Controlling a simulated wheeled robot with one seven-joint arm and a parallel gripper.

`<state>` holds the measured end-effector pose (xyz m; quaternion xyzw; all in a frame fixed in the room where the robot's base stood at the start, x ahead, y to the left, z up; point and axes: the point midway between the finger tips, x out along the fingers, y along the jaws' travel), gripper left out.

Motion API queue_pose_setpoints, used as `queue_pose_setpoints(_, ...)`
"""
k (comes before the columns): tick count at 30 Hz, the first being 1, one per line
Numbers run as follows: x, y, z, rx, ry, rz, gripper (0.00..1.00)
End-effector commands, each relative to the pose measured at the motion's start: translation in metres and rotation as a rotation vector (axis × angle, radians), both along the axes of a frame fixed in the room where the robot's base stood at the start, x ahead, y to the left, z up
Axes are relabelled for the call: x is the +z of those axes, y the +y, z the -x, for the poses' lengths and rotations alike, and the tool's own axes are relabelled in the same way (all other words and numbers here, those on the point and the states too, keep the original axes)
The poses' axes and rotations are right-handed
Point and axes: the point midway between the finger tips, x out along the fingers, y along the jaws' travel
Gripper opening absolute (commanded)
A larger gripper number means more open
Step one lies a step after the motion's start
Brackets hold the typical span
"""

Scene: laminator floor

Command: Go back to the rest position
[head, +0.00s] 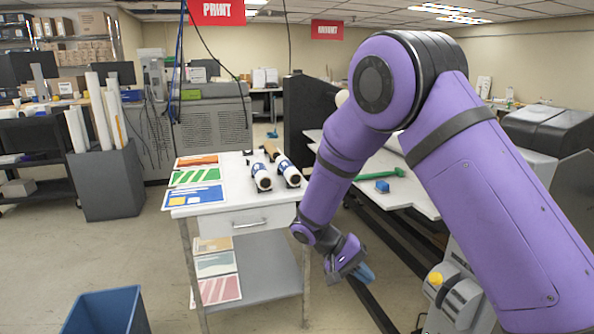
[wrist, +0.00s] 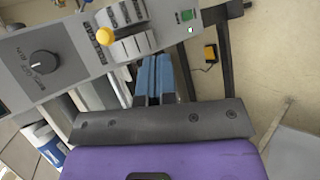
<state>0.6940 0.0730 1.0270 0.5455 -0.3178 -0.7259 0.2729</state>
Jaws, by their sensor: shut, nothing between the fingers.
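My gripper (head: 364,272) hangs at the end of my purple arm, low beside the right end of the white table (head: 262,216). It points down and to the right, apart from the table. In the wrist view the blue fingers of my gripper (wrist: 155,78) lie side by side, shut, with nothing held between them. Behind them a grey control panel (wrist: 60,75) with a black knob and a yellow button fills the upper left.
On the white table lie two rolls (head: 262,178) and printed sheets (head: 194,195). A green-handled tool (head: 380,174) and a blue block (head: 382,186) lie on the machine bed (head: 420,196). A blue bin (head: 105,312) stands front left. The left floor is open.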

Motion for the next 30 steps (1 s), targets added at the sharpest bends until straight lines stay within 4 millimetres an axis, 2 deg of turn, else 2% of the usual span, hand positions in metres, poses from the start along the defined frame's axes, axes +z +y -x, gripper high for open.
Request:
queue_pose_setpoints(1, 0.018, -0.007, 0.002, -0.013, -0.009, -0.041, 0.0)
queue_pose_setpoints(3, 0.038, -0.015, 0.006, -0.023, -0.015, -0.093, 0.0)
queue_pose_setpoints(15, 0.141, -0.061, 0.044, -0.041, -0.096, -0.379, 0.0)
queue_pose_setpoints(24, 0.203, -0.094, 0.09, -0.012, -0.201, -0.562, 0.0)
queue_pose_setpoints(30, 0.235, -0.111, 0.125, 0.025, -0.29, -0.664, 0.0)
